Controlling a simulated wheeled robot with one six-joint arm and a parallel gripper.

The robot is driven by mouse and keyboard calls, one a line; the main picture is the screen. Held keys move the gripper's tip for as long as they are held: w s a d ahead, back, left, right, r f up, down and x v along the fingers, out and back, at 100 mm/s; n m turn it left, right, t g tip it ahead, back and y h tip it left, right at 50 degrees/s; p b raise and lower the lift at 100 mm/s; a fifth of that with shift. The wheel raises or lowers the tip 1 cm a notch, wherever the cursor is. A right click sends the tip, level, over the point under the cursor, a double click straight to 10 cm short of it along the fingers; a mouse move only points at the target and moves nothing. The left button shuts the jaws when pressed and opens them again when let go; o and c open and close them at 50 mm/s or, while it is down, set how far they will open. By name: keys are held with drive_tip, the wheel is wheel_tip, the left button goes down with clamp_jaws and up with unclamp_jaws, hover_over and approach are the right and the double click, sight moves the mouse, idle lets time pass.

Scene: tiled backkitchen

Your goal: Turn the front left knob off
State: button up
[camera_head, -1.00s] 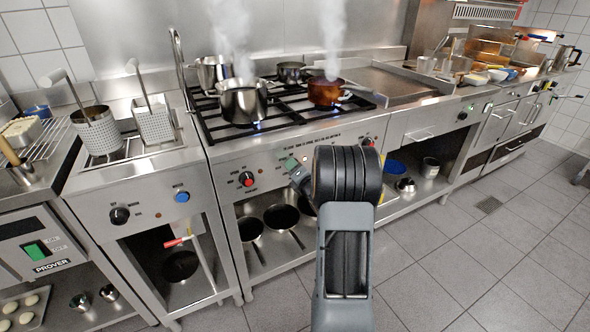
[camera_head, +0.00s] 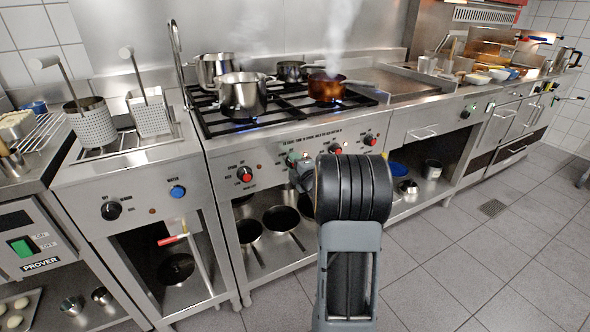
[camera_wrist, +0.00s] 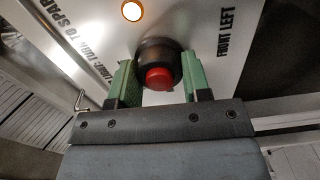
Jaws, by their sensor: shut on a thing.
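The front left knob (camera_wrist: 160,67) is black with a red cap. It stands beside the printed words FRONT LEFT in the wrist view. The green fingers of my gripper (camera_wrist: 155,85) are on both sides of it and shut on it. In the head view my gripper (camera_head: 293,159) is at the stove's front panel, and my own arm hides most of it and the knob. The knob's pointer cannot be read.
A steel pot (camera_head: 242,96) and a copper pan (camera_head: 326,88) stand on the stove's grates, with blue flame under the steel pot. Other red-capped knobs (camera_head: 245,174) sit along the panel (camera_head: 215,168). Open shelves with pans (camera_head: 281,218) lie below. The tiled floor (camera_head: 440,240) is clear.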

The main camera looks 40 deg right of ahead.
drive_tip(key=m, duration=0.5)
drive_tip(key=shift+r+m, duration=0.1)
drive_tip(key=shift+m, duration=0.2)
drive_tip(key=m, duration=0.4)
drive_tip(key=shift+m, duration=0.6)
drive_tip(key=o, duration=0.9)
drive_tip(key=s, duration=0.4)
drive_tip(key=s+a+p, duration=0.1)
drive_tip(key=s, duration=0.4)
drive_tip(key=s+a, duration=0.1)
drive_tip(key=s, duration=0.3)
drive_tip(key=shift+s+p, duration=0.35)
